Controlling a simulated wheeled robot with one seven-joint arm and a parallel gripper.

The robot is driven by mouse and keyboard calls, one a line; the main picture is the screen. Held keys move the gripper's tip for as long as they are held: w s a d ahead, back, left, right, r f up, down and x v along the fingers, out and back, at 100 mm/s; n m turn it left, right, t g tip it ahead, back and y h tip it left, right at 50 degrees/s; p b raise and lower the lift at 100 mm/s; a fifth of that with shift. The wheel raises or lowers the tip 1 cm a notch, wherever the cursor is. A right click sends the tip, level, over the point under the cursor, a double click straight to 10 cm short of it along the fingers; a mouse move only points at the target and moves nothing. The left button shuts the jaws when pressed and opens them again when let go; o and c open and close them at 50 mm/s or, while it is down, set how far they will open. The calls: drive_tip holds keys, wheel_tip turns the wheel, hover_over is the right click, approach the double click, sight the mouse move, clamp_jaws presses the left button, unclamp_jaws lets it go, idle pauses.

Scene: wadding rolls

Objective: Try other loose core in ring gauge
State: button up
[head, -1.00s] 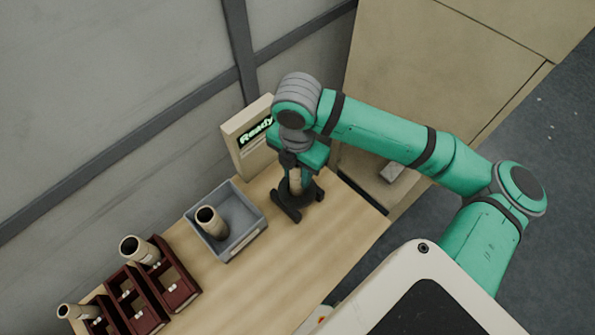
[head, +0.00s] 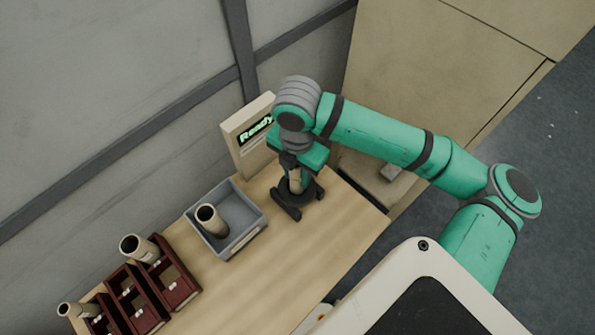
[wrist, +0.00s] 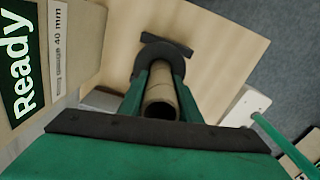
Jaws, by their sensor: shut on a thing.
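My gripper (head: 296,178) is shut on a tan cardboard core (head: 296,182), held upright at the dark ring gauge (head: 287,205). In the wrist view the core (wrist: 161,95) stands between my green fingers (wrist: 160,85), with the dark ring gauge (wrist: 165,57) around or just below its far end. I cannot tell how deep the core sits in the ring. Another loose core (head: 208,217) stands tilted in the grey bin (head: 247,240) left of the gauge.
A display box (head: 246,122) reading "Ready" stands behind the gauge; its label in the wrist view (wrist: 62,40) mentions 40 mm. Dark red racks (head: 180,290) with cores (head: 135,246) stand at the front left.

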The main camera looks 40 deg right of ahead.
drive_tip(key=shift+f, duration=1.45)
idle(1.6)
idle(1.4)
drive_tip(key=o, duration=1.1)
drive_tip(key=shift+r, duration=0.1)
wheel_tip(320, 180, up, 11)
drive_tip(key=shift+w+f, duration=0.1)
drive_tip(key=shift+f, duration=0.05)
